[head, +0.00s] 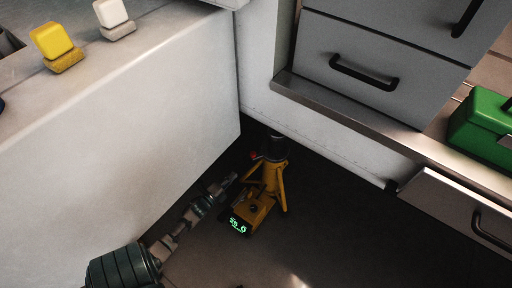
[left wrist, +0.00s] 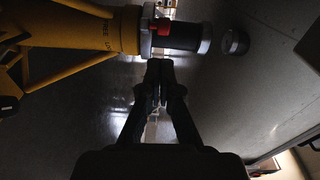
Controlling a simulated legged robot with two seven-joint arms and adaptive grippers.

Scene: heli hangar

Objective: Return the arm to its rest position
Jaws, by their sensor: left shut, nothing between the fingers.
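My left arm comes in from the lower left in the head view. Its gripper (head: 228,182) points up and right and is shut and empty, just left of a yellow stand. In the left wrist view the gripper's fingers (left wrist: 158,84) are together with nothing held. My right gripper is not in view.
The yellow jack stand (head: 271,181) with a dark top is close to my left gripper; its body (left wrist: 92,42) fills the wrist view's upper left. A yellow box with a green display (head: 240,222) is beside it. Grey drawers (head: 380,70) and a green case (head: 485,120) are at right.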

